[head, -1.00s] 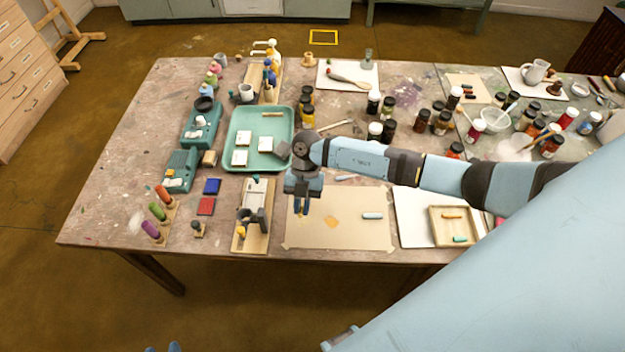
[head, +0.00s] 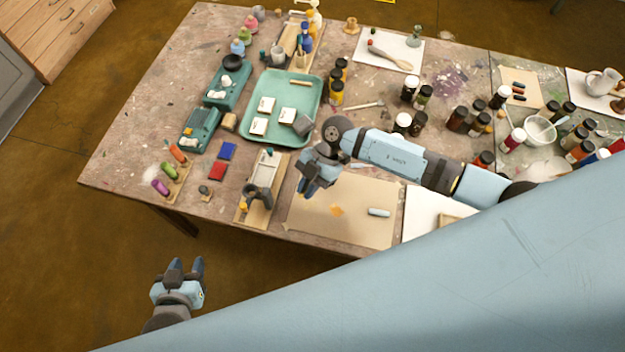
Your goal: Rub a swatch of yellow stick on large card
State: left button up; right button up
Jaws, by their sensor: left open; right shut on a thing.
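The large tan card (head: 355,236) lies flat near the table's front edge. My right gripper (head: 305,189) is at the card's upper left corner, pointing down. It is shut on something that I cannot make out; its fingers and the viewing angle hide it. I cannot identify a yellow stick for certain. My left gripper (head: 186,266) is open and empty, off the table's front edge, above the floor.
A wooden board with a grey device (head: 258,192) stands just left of the card. A green tray (head: 262,138) with white blocks is behind. Several dark jars (head: 410,88) stand farther back. A white sheet (head: 420,208) at right is partly hidden by my arm.

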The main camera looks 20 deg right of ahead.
jog(key=shift+a+f+b, duration=0.1)
jog(key=shift+f+b, duration=0.4)
jog(key=shift+f, duration=0.05)
notch_tip(320, 180, down, 5)
jog(key=b, duration=0.4)
jog(key=shift+r+b, duration=0.2)
jog(key=shift+b, duration=0.2)
jog(key=shift+f, duration=0.8)
pick_arm(q)
jog(key=f, duration=0.6)
jog(key=shift+d, duration=0.2)
